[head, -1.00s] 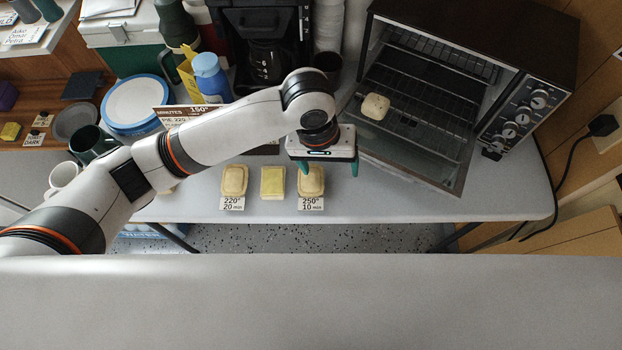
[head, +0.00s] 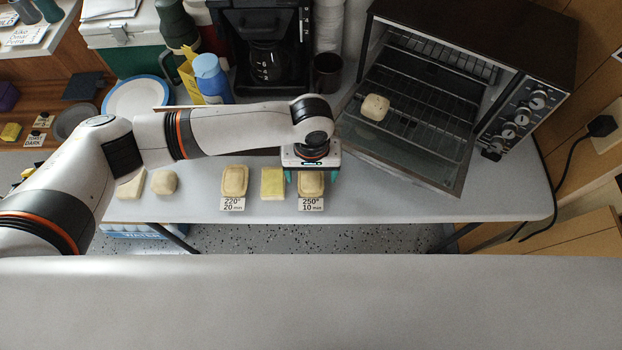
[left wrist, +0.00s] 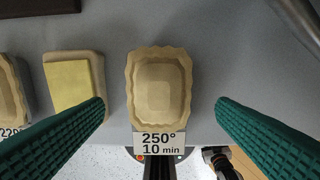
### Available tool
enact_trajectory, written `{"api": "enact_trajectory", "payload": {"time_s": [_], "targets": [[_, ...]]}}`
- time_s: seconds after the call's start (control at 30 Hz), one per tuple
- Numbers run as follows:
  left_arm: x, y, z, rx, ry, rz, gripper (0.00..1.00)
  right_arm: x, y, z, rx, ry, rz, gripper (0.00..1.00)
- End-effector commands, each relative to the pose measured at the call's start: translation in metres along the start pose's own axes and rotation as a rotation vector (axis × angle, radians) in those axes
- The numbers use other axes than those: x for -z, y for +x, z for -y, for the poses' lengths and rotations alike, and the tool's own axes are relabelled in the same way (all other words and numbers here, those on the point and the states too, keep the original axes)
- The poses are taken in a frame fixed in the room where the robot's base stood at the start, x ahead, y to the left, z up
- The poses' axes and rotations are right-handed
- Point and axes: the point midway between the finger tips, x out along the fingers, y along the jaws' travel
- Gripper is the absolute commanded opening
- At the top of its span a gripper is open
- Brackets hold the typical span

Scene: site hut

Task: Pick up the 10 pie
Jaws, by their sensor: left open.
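The 10 pie (head: 311,187) is a pale, crimped-edge pie on the grey table, just behind a card (head: 311,204) reading 250° 10 min. In the left wrist view the pie (left wrist: 160,88) lies near the centre, between the fingers and apart from both. My left gripper (head: 311,178) is open and empty, pointing down over the pie; its green fingers (left wrist: 160,115) stand to either side in the wrist view. The gripper's body covers the pie's far edge in the head view. My right gripper does not show.
A yellow-topped square item (head: 272,183) sits close left of the pie, then the 220° 20 min pie (head: 235,180). Two more pale items lie further left. The toaster oven (head: 470,60) stands open behind right, with a pale item (head: 375,107) in it. Table right of the pie is clear.

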Motion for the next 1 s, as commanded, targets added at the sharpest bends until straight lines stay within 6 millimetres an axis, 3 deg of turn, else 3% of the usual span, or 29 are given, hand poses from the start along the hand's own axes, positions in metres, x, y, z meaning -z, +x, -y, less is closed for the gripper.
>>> {"api": "enact_trajectory", "payload": {"time_s": [0.2, 0.47, 0.8, 1.0], "targets": [[-0.001, 0.027, -0.001, 0.0, 0.001, 0.0, 0.8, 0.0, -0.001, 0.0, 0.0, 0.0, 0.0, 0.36], [0.0, 0.03, -0.001, 0.0, 0.002, 0.0, 0.8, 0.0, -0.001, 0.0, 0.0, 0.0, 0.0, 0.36], [-0.001, 0.03, -0.001, 0.001, 0.001, 0.001, 0.29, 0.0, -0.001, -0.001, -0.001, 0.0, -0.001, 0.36], [-0.001, 0.029, -0.001, 0.001, 0.001, 0.001, 0.29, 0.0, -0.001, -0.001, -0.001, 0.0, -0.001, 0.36]]}}
